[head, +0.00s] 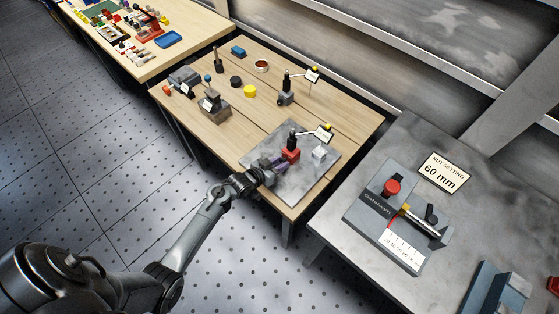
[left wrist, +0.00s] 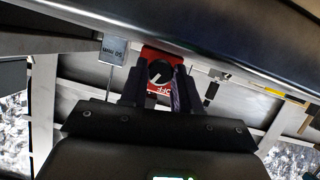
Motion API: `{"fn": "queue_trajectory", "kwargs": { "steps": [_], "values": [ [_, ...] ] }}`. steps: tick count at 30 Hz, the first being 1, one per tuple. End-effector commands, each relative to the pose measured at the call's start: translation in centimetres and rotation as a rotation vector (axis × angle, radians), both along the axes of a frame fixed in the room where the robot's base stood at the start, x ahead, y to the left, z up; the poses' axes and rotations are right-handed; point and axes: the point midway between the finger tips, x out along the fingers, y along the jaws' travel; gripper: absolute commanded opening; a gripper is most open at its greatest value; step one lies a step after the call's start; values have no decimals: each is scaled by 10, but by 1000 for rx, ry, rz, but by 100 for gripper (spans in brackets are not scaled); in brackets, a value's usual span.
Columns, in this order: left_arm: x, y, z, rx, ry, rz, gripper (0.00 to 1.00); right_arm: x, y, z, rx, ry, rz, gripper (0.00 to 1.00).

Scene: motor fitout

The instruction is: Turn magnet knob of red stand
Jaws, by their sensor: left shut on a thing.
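The red stand (head: 291,155) sits on a grey metal plate (head: 308,182) at the near corner of the wooden table. A black post rises from it, with a yellow-tipped arm and a white card beside it. In the left wrist view the red stand's face (left wrist: 150,53) carries a round black knob (left wrist: 160,71) with a white pointer line and white lettering, partly hidden, below. My left gripper (head: 281,161) reaches the stand's front side. In the wrist view its fingers (left wrist: 159,88) are on either side of the knob, shut on it. My right gripper is out of view.
A small pale block (head: 319,153) sits on the plate right of the stand. A similar grey stand (head: 286,97) is farther back, near a yellow cylinder (head: 250,91) and grey blocks. A bench with a gauge fixture (head: 386,207) stands to the right.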

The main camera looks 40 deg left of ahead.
Motion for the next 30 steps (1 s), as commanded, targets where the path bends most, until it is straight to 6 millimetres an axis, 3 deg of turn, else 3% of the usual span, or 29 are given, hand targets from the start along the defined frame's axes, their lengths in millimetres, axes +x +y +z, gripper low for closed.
{"fn": "queue_trajectory", "kwargs": {
  "steps": [11, 12, 13, 23, 30],
  "values": [
    [0, 1, -1, -40, 3, 2, 1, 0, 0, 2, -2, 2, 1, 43],
    [0, 1, -1, -40, 3, 2, 37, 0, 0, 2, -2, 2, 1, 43],
    [0, 1, -1, -39, 3, 1, 42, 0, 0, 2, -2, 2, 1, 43],
    [-1, 1, 0, -39, 3, 1, 42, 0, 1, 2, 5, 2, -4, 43],
    [-23, 4, 9, -37, 4, 1, 42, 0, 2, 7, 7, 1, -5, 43]
  ]
}}
